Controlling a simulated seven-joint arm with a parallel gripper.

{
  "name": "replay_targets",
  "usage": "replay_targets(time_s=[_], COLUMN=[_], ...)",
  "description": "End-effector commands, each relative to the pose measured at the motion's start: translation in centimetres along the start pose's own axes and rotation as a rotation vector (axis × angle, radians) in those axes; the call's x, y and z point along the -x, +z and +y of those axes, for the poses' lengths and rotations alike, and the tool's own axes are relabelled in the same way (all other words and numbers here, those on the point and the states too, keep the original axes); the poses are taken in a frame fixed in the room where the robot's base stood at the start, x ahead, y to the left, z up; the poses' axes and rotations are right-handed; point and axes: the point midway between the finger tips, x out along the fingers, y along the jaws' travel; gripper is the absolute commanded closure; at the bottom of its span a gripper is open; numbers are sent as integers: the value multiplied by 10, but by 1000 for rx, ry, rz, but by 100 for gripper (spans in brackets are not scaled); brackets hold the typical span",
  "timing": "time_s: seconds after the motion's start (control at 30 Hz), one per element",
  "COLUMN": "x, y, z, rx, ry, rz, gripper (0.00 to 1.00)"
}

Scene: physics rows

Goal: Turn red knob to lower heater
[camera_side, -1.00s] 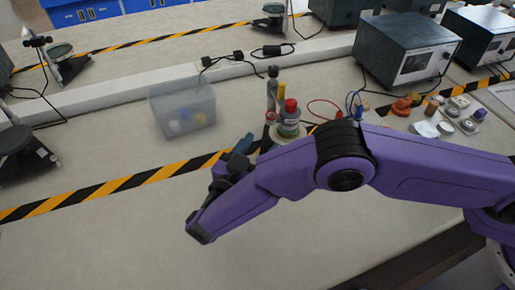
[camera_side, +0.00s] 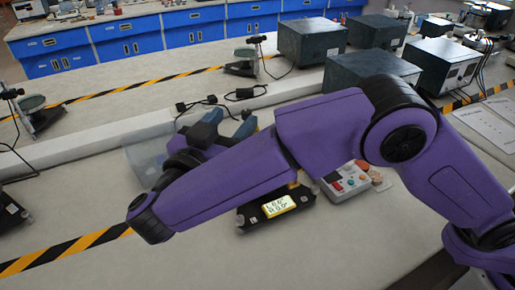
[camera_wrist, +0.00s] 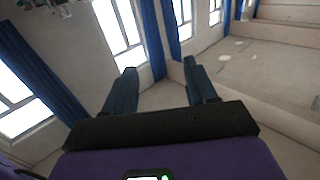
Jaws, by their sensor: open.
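A black device with a lit yellow display (camera_side: 279,206) reading L 0.0° and R 0.0° stands on the bench, partly behind my arm in the side view. Beside it is a pale control panel (camera_side: 350,180) with small red and dark parts. I cannot tell whether one of the red parts (camera_side: 338,186) is the red knob. My gripper (camera_side: 230,120) is raised left of the panel, pointing toward the back, apart from both devices. In the wrist view my gripper (camera_wrist: 160,68) has its two blue fingers spread, with nothing between them.
A translucent bin (camera_side: 143,160) is partly hidden by my gripper. Grey boxed instruments (camera_side: 372,78) stand at the back right. A white raised ledge (camera_side: 85,143) crosses the bench. The wrist view shows windows (camera_wrist: 118,30) and blue curtains.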

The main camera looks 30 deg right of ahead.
Motion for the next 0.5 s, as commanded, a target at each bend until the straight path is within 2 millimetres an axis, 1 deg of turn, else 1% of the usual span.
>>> replay_targets(time_s=[0.03,0.2,0.23,0.3,0.5], x=[0,0,-5,-21,-61], y=[-21,-83,-85,-76,-63], z=[0,0,-2,-15,-48], rx=[-10,-11,-13,-47,-166], ry=[0,1,-5,-45,-157], rz=[-3,-3,-6,-28,-109], gripper=[43,43,43,43,43])
